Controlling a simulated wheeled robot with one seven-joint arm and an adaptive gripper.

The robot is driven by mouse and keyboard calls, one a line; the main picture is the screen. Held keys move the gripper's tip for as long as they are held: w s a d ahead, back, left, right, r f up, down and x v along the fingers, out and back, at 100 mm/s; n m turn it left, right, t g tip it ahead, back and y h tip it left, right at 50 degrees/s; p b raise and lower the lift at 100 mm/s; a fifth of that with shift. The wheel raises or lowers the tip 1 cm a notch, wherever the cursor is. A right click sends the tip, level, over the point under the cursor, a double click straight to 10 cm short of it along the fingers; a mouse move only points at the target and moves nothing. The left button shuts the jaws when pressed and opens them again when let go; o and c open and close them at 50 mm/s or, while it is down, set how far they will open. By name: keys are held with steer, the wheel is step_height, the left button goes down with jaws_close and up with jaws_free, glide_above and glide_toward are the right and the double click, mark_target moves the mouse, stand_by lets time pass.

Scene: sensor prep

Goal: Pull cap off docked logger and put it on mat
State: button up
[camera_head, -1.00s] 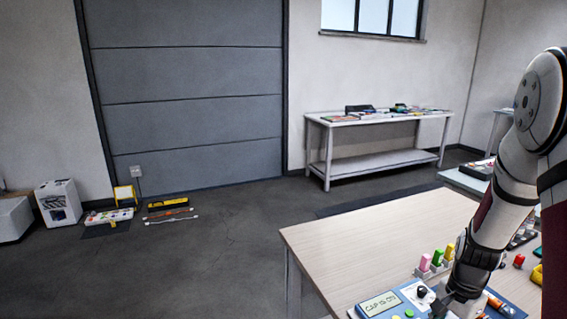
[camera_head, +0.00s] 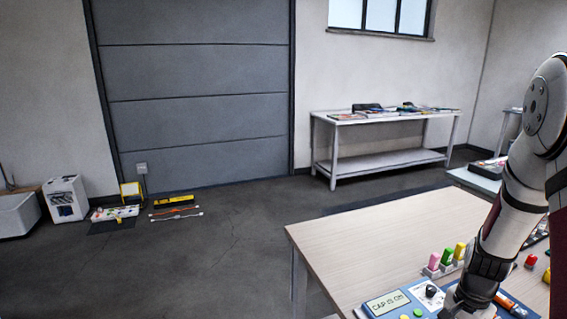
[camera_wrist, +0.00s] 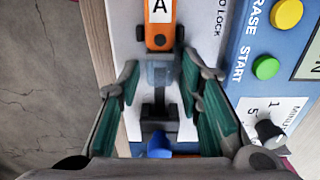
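The orange logger (camera_wrist: 158,38) with a white "A" label lies at the top middle of the wrist view. A grey-blue translucent piece (camera_wrist: 159,74), which looks like its cap, joins its lower end, with a black part (camera_wrist: 158,122) below. My gripper (camera_wrist: 160,80) is open, with one green-padded finger on each side of the grey-blue piece and gaps showing on both sides. In the head view my gripper (camera_head: 462,300) is low over the blue console (camera_head: 420,301), whose display appears to read "CAP IS ON". I cannot make out the mat on the table.
Pink, green and yellow pieces (camera_head: 446,257) stand in a holder beside my arm. A red piece (camera_head: 531,261) is to the right. The left and middle of the wooden table (camera_head: 370,245) are bare. Console buttons and a knob (camera_wrist: 268,133) lie close right of my fingers.

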steer(key=c, duration=0.5)
steer(key=shift+w+d, duration=0.25)
steer(key=shift+d, duration=0.35)
steer(key=shift+w+d, duration=0.2)
steer(key=shift+d, duration=0.35)
stand_by(0.9)
steer(key=shift+r, duration=0.1)
steer(key=shift+d+r+p, duration=0.1)
steer(key=shift+r+p, duration=0.75)
steer(key=shift+r, duration=0.85)
steer(key=shift+r+p, duration=0.65)
steer(key=shift+r, duration=0.35)
